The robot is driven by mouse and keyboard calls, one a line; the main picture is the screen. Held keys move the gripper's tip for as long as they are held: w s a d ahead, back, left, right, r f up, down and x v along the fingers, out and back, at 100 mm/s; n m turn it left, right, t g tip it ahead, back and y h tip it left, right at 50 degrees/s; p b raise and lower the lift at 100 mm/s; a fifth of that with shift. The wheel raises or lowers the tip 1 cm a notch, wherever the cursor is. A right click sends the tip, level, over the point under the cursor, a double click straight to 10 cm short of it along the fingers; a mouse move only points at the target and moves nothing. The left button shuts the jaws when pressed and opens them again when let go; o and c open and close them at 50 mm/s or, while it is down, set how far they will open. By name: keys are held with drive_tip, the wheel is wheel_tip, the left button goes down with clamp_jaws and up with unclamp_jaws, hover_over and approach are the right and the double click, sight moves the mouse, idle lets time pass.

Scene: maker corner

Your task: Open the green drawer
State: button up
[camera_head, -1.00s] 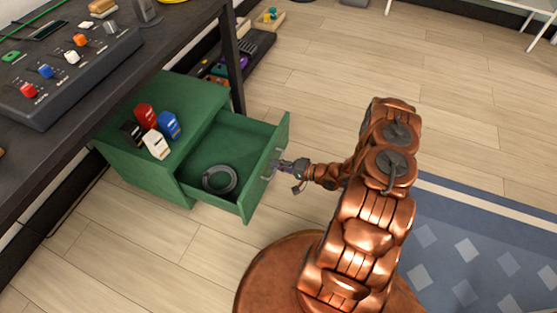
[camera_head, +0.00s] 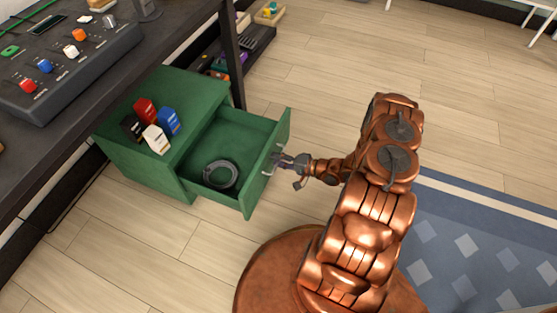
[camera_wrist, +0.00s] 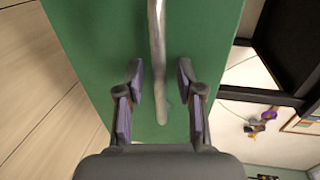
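The green drawer (camera_head: 257,190) stands pulled well out of its green cabinet (camera_head: 147,176) in the head view. A dark grey coil (camera_head: 221,176) lies inside it. The drawer's metal handle (camera_wrist: 157,62) is on the front face, which fills the middle of the wrist view. My gripper (camera_head: 281,160) is at the handle, in front of the drawer. In the wrist view its two fingers (camera_wrist: 160,82) are apart, one on each side of the handle, with green showing between each finger and the handle.
Red, blue, white and black small boxes (camera_head: 155,138) stand on the cabinet top. A dark workbench (camera_head: 60,140) with a control panel (camera_head: 70,70) overhangs the cabinet at left. The wooden floor (camera_head: 350,60) is clear beyond; a blue rug (camera_head: 480,240) lies at right.

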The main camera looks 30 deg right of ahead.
drive_tip(key=v, duration=1.2)
idle(0.5)
